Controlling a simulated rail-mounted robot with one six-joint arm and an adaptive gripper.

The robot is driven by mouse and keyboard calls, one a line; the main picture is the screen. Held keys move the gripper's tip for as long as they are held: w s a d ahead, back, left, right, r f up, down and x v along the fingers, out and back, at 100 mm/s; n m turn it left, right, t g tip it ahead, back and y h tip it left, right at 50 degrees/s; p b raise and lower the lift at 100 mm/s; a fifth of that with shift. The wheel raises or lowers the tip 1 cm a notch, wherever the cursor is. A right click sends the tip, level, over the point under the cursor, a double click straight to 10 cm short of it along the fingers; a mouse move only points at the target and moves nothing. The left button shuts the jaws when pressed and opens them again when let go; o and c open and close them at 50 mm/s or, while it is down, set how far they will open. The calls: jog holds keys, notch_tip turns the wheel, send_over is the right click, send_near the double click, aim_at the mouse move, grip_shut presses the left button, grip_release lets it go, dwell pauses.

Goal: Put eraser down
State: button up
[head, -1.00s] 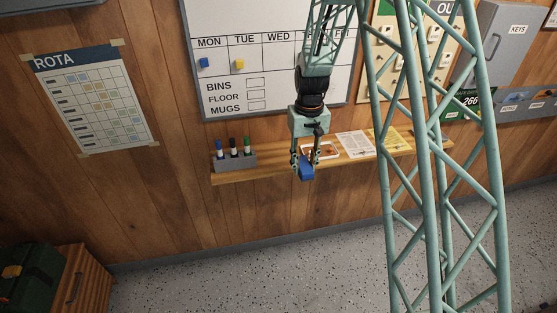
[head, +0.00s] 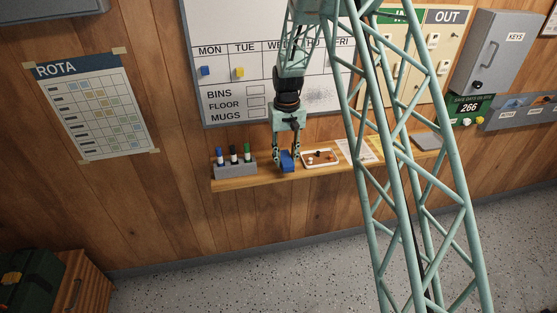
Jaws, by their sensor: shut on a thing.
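The blue eraser (head: 287,161) is between the fingers of my gripper (head: 288,160), which is shut on it. The gripper points down in front of the whiteboard (head: 230,60), at the wooden shelf (head: 262,177). The eraser sits between the marker holder and a white tray, at about shelf level. I cannot tell whether its underside touches the shelf.
The grey holder (head: 236,168) with blue, black and green markers stands to the left. The white tray (head: 321,159) with small items lies close on the right, with papers (head: 356,151) beyond it. My lattice column hides part of the shelf's right side.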

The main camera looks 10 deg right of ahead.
jog(key=shift+w+a+f, duration=0.1)
jog(key=shift+w+a, duration=0.2)
jog(key=shift+w, duration=0.45)
jog(key=shift+w+a+f, duration=0.1)
jog(key=shift+w+a, duration=0.2)
jog(key=shift+w, duration=0.45)
jog(key=shift+w+a+f, duration=0.1)
jog(key=shift+w+a, duration=0.2)
jog(key=shift+w, duration=0.45)
jog(key=shift+f, duration=1.7)
jog(key=shift+f, duration=0.15)
jog(key=o, duration=0.8)
notch_tip(320, 180, up, 11)
jog(key=shift+r, duration=0.65)
